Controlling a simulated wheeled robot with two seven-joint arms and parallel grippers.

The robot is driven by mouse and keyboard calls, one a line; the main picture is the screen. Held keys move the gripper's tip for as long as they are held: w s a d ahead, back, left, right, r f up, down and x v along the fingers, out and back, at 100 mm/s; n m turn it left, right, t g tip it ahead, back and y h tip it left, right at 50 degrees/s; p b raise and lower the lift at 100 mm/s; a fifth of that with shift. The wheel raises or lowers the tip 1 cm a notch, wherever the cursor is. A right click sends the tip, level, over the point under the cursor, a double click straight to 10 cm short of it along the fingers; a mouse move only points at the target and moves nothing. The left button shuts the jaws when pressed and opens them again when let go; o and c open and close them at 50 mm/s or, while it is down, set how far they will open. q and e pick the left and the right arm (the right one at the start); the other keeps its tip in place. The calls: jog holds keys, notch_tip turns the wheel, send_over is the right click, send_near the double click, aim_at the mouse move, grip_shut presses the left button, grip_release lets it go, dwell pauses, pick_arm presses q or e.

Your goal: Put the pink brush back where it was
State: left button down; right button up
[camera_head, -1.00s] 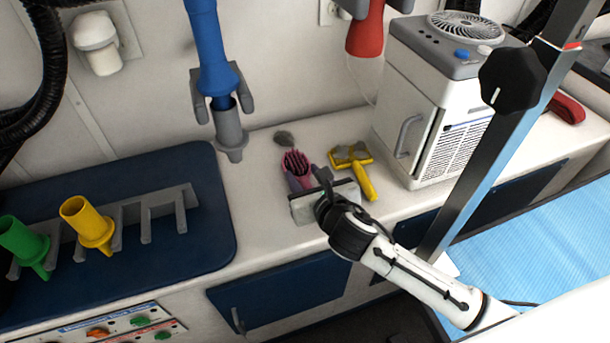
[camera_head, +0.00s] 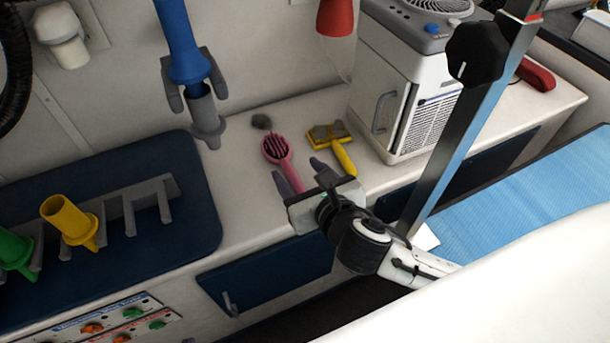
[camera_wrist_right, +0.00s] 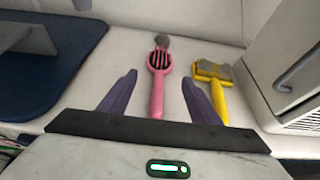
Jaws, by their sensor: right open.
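The pink brush (camera_head: 280,156) lies on the white counter with its bristle head toward the wall and its handle toward me. My right gripper (camera_head: 301,174) is open above the counter, with its two purple fingers on either side of the brush handle. In the right wrist view the pink brush (camera_wrist_right: 158,80) runs between the open fingers (camera_wrist_right: 158,98), and both fingers look apart from it. My left gripper is not in view.
A yellow brush (camera_head: 333,142) lies just right of the pink one. A small grey tuft (camera_head: 261,121) lies behind it. A white box with a fan (camera_head: 405,85) stands further right. A dark blue mat (camera_head: 190,215) with a grey rack (camera_head: 130,200) is at left.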

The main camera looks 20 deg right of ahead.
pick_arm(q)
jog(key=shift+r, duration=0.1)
pick_arm(e)
jog(key=shift+v, duration=1.7)
